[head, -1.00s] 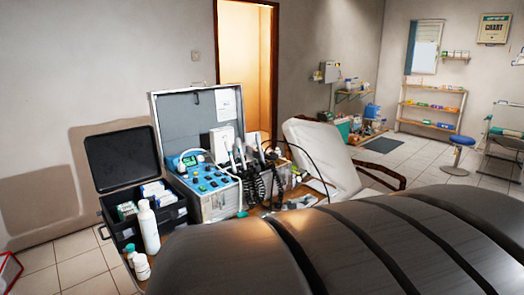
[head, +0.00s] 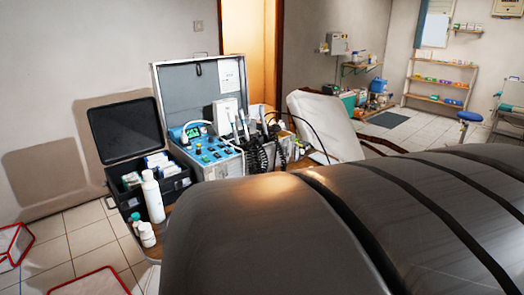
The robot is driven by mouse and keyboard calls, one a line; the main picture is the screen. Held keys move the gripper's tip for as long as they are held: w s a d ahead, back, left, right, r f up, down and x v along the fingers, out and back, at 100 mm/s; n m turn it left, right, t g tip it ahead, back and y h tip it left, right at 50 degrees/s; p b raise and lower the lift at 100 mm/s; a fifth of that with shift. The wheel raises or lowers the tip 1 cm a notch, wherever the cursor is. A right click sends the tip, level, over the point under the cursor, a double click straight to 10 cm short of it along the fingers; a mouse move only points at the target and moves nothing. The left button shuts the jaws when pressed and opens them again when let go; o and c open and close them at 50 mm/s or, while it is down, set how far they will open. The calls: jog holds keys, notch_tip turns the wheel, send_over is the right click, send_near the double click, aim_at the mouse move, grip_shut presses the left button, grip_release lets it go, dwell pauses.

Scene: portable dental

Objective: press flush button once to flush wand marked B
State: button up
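The portable dental unit (head: 222,168) stands open on a wooden table, its grey lid (head: 203,101) raised behind it. Its blue control panel (head: 209,152) carries several small knobs or buttons and a green-lit display (head: 193,131). The flush button and the mark B are too small to make out. Several dark-corded wands (head: 243,127) stand in a row at the panel's right side. My own arm fills the lower right in front of the table and hides part of it. My gripper is not in view.
An open black case (head: 150,192) with small boxes sits left of the unit. White bottles (head: 153,197) stand before it. A reclined pale chair (head: 326,126) is behind right. Red-edged floor markings or objects (head: 92,283) lie at lower left. Tiled floor shows at left.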

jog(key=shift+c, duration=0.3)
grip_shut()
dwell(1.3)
